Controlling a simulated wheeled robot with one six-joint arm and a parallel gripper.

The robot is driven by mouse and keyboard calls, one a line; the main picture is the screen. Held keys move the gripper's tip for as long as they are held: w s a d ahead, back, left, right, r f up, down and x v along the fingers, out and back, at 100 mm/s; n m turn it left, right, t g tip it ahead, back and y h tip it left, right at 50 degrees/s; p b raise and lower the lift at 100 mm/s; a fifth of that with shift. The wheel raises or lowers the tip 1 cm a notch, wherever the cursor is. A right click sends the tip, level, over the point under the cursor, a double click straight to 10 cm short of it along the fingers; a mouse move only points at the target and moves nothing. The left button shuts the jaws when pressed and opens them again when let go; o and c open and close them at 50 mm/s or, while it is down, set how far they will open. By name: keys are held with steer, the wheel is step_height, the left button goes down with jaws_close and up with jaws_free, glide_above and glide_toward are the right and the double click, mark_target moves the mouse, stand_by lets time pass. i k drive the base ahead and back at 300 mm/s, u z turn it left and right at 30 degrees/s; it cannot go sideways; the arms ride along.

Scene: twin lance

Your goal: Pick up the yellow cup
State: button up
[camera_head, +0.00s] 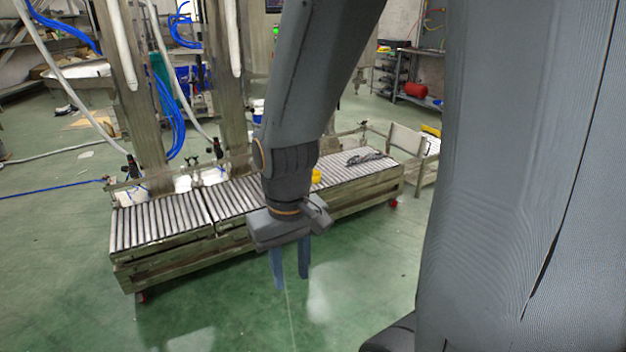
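A small yellow object (316,176), which looks like the yellow cup, sits on the roller conveyor near its middle. My arm hides its left part, so its full shape cannot be told. My gripper (291,281) points down in front of the conveyor, over the green floor in the picture, with its two blue-grey fingers apart and nothing between them. The gripper appears below and slightly left of the yellow object, apart from it.
The roller conveyor (155,223) runs across the middle, with a dark grey item (366,157) towards its right end. Upright posts (145,95) and hoses stand behind it. Green floor (230,310) in front is clear.

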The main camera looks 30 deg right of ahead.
mark_target(316, 175)
steer(key=z, duration=0.3)
steer(key=i, duration=0.55)
steer(key=z, duration=0.8)
steer(key=i, duration=2.4)
steer(key=u, duration=1.05)
steer(key=i, duration=0.35)
steer(key=u, duration=0.15)
